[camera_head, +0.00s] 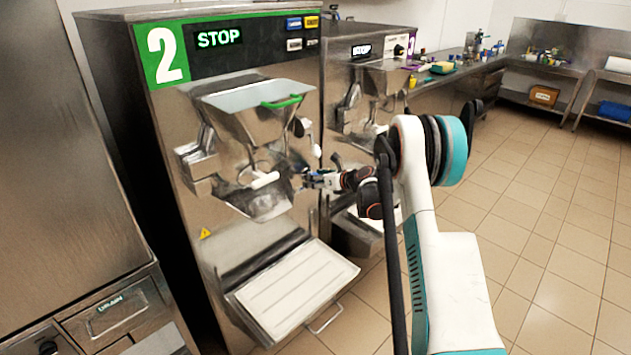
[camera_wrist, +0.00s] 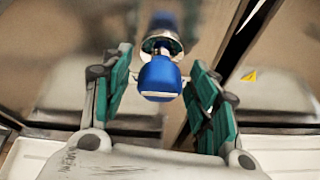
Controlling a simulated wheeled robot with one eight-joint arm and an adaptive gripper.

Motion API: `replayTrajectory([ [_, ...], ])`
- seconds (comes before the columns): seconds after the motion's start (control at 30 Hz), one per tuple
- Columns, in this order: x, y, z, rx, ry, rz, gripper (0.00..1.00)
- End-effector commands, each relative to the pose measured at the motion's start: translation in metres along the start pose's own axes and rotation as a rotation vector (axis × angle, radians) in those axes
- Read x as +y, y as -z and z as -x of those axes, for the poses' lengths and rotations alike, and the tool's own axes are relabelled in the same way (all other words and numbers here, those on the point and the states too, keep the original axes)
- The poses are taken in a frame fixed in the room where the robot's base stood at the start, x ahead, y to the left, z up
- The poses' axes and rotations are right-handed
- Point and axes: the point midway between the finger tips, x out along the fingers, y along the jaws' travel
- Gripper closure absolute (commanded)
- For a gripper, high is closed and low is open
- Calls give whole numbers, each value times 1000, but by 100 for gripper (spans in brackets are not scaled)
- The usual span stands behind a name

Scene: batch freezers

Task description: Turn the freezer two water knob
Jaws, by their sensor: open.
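Freezer two (camera_head: 240,140) has a green "2" label and a "STOP" display, and stands left of centre in the head view. The water knob (camera_wrist: 159,78) is blue with a pale line on its end, on a round metal base, in the middle of the wrist view. My gripper (camera_wrist: 160,93) is open, with one green-padded finger on each side of the knob. Gaps show between the fingers and the knob. In the head view my gripper (camera_head: 312,181) is at the right of the freezer's front; the knob is hard to make out there.
A white tray (camera_head: 297,290) juts out below. A second freezer (camera_head: 362,85) stands close at the right. The tiled floor (camera_head: 555,200) is clear.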

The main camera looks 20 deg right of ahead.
Motion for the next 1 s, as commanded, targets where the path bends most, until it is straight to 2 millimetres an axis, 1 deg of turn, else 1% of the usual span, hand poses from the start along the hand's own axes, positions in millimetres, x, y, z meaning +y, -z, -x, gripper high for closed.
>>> replayTrajectory([
  [0.23, 0, 0, -1, 0, 0, 0, 46],
  [0.27, 0, 0, -1, 0, 0, 0, 50],
  [0.3, 0, 0, -1, 0, 0, 0, 59],
  [0.37, 0, 0, -1, 0, 0, 0, 73],
  [0.4, 0, 0, -1, 0, 0, 0, 82],
  [0.43, 0, 0, -1, 0, 0, 0, 89],
  [0.47, 0, 0, -1, 0, 0, 0, 90],
  [0.77, 0, 0, -1, -1, 8, 18, 90],
  [1.0, 1, 1, -1, -7, 48, 116, 90],
])
